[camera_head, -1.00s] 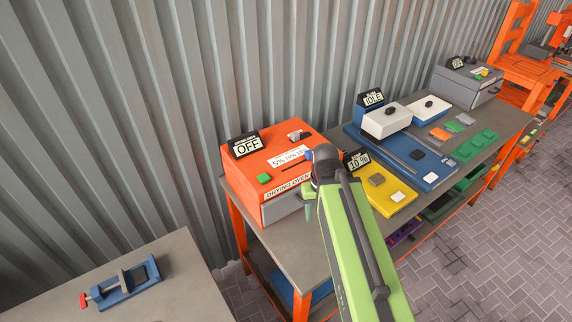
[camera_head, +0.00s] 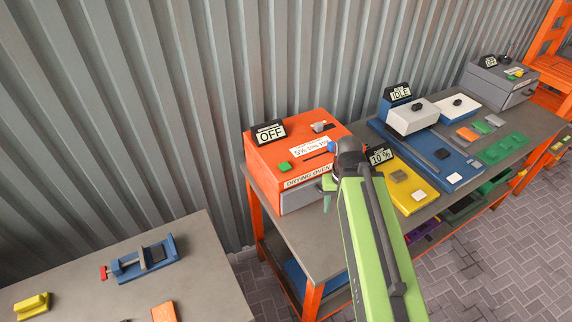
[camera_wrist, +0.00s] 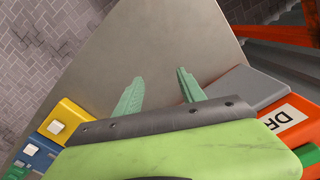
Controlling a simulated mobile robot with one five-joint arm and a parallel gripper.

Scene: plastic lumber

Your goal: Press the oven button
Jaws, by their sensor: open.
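The orange drying oven (camera_head: 262,160) stands on the grey workbench, with a display (camera_head: 270,133) reading OFF on top. Its green button (camera_head: 284,167) is on the top face near the front left. A slider knob (camera_head: 319,127) sits farther back. My gripper (camera_head: 328,182) is in front of the oven's right part, partly hidden by my green arm. In the wrist view my gripper (camera_wrist: 160,88) has its two pale green fingers apart with nothing between them. The oven's orange side and label (camera_wrist: 287,116) show at the right there, with part of a green button (camera_wrist: 308,156) at the edge.
A yellow scale (camera_head: 408,190) reading 10 % and a blue machine (camera_head: 440,160) reading IDLE stand right of the oven. A grey box (camera_head: 490,85) is at the far end. A blue vise (camera_head: 146,258) sits on the left table. The bench front (camera_head: 300,235) is clear.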

